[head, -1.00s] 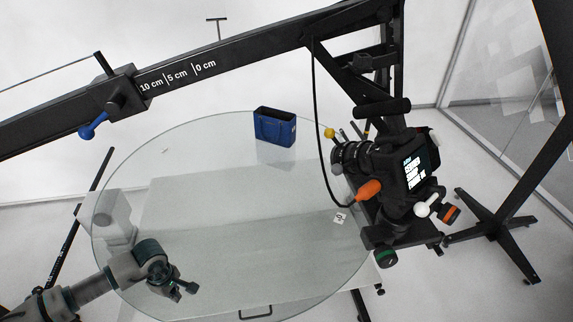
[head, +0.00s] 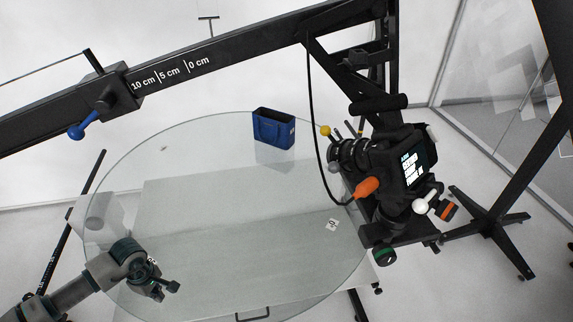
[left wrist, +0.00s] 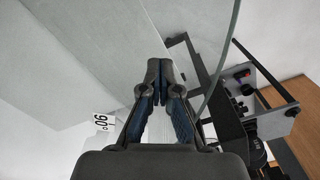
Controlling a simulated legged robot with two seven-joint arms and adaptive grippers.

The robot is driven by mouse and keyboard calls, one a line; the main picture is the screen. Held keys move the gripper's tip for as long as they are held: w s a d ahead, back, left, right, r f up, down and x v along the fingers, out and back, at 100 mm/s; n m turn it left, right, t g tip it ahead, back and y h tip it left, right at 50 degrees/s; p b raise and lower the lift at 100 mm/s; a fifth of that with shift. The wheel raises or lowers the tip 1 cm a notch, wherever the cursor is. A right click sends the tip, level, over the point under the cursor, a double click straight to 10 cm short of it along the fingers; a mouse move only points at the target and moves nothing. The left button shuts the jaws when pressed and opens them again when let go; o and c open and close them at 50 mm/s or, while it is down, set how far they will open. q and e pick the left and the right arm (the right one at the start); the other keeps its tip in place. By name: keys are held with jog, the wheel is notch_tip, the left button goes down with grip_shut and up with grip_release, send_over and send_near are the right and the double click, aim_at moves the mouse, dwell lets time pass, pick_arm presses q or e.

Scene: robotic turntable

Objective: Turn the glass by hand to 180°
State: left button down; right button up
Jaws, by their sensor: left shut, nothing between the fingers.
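The round glass turntable top (head: 210,135) fills the middle of the head view, and its curved edge also shows in the left wrist view (left wrist: 232,40). A blue open-topped bag (head: 273,129) stands upright at its far side. A small white label reading 0 (head: 332,224) lies near its right edge. My left gripper (head: 171,287) is shut and empty over the near-left part of the glass. It points right. Whether its tips touch the glass cannot be told. In the left wrist view its fingertips (left wrist: 159,70) are together, with a label reading 90 (left wrist: 101,122) to their left. My right gripper is out of view.
A black camera rig (head: 385,165) with coloured knobs overhangs the right edge of the glass. A black boom (head: 165,75) with a blue-handled clamp crosses above. A black stand (head: 490,220) is on the right. The middle of the glass is clear.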

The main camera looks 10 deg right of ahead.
pick_arm(q)
jog(key=shift+w+a, duration=0.45)
jog(key=shift+a, duration=0.15)
jog(key=shift+w+a+b, duration=0.4)
jog(key=shift+a+b, duration=0.05)
jog(key=shift+a, duration=0.4)
jog(key=shift+w+a+b, duration=0.35)
jog(key=shift+w+a, duration=0.3)
jog(key=shift+a, duration=0.05)
jog(key=shift+w+a+f+b, duration=0.1)
jog(key=shift+w+a+b, duration=0.1)
jog(key=shift+w+a, duration=0.3)
jog(key=shift+w+a+f+b, duration=0.15)
jog(key=shift+w+a, duration=0.1)
jog(key=shift+a, duration=0.35)
jog(key=shift+w+a, duration=0.8)
jog(key=shift+a, duration=0.15)
jog(key=shift+w+a+r+b, duration=0.15)
jog(key=shift+w+a+b, duration=0.3)
jog(key=shift+w+a, duration=0.85)
jog(key=shift+a, duration=0.05)
jog(key=shift+w+a, duration=0.1)
